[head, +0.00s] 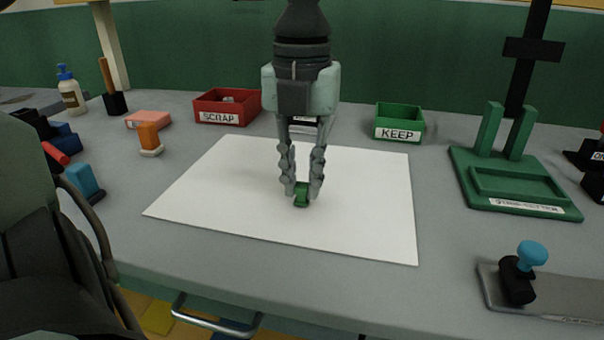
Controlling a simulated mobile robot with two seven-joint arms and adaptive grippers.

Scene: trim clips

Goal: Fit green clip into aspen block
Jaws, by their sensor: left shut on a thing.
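My left gripper (302,188) points down over the white sheet near the middle of the table. Its fingers are shut on a small green clip (301,199), which shows between and just below the fingertips. The clip is low over the sheet; I cannot tell if it touches the paper. I cannot pick out an aspen block for sure. A small labelled thing (304,129) behind the gripper is mostly hidden by the fingers. My right gripper is not in view.
A red SCRAP bin (221,118) and a green KEEP bin (399,135) stand at the back. A green fixture (513,206) is at right, a blue-knobbed tool (522,272) front right. Coloured blocks and a glue bottle (71,95) are left. The white sheet (365,205) is otherwise clear.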

